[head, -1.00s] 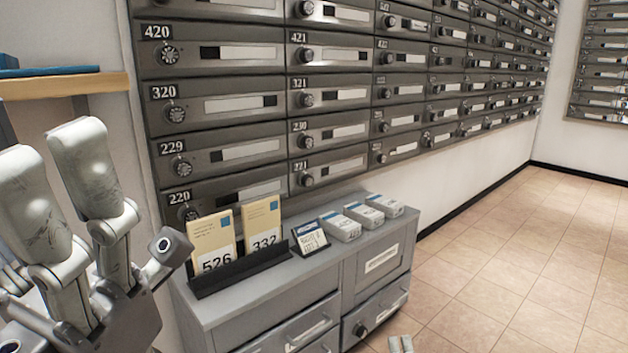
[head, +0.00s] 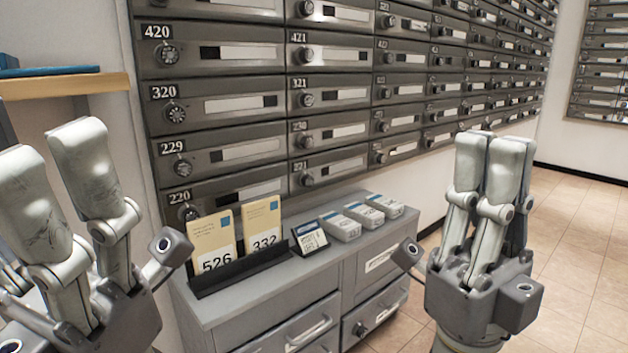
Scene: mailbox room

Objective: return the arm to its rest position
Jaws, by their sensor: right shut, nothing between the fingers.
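My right gripper (head: 490,142) is raised at the right of the head view, in front of the cabinet's right side. Its pale fingers point up and lie together, with nothing between them. My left gripper (head: 52,140) stands at the left edge, fingers up, with a gap between the two nearest fingers and nothing seen in it. Part of it is cut off by the frame edge.
A grey cabinet (head: 255,303) stands below the wall of mailboxes (head: 226,55). On it are a black holder with envelopes 526 (head: 213,240) and 332 (head: 262,230), a small sign (head: 309,237) and several white boxes (head: 362,214). A wooden shelf (head: 60,86) is at upper left. Tiled floor (head: 590,230) is open at right.

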